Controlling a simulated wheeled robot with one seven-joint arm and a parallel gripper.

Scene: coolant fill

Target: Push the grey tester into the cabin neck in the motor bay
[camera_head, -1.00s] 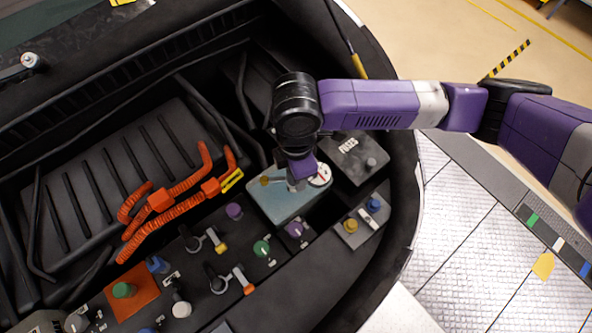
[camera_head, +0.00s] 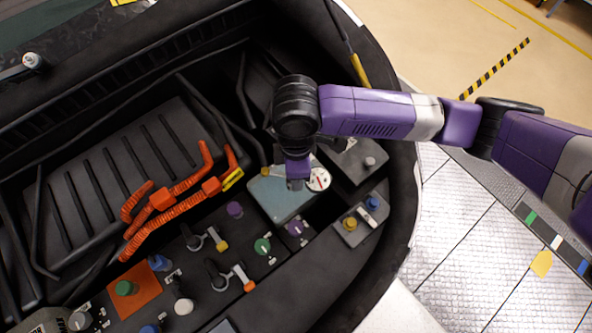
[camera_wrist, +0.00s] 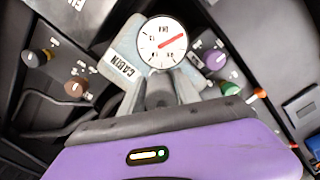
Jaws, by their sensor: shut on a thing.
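The grey tester shows as a white round dial with a red needle (camera_wrist: 162,42) in the wrist view and beside my gripper in the head view (camera_head: 319,180). My gripper (camera_wrist: 168,90) is shut on the tester just below the dial; it also shows in the head view (camera_head: 296,184). The tester is over the pale blue-grey tank (camera_head: 277,205), whose label reads CABIN in the wrist view (camera_wrist: 120,68). The cabin neck and the tester's lower end are hidden behind the dial and gripper, so I cannot tell whether the tester is in the neck.
A dark box (camera_head: 352,160) stands right of the tank. Orange cables (camera_head: 170,205) run at left. A yellow cap (camera_head: 349,224) sits at lower right.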

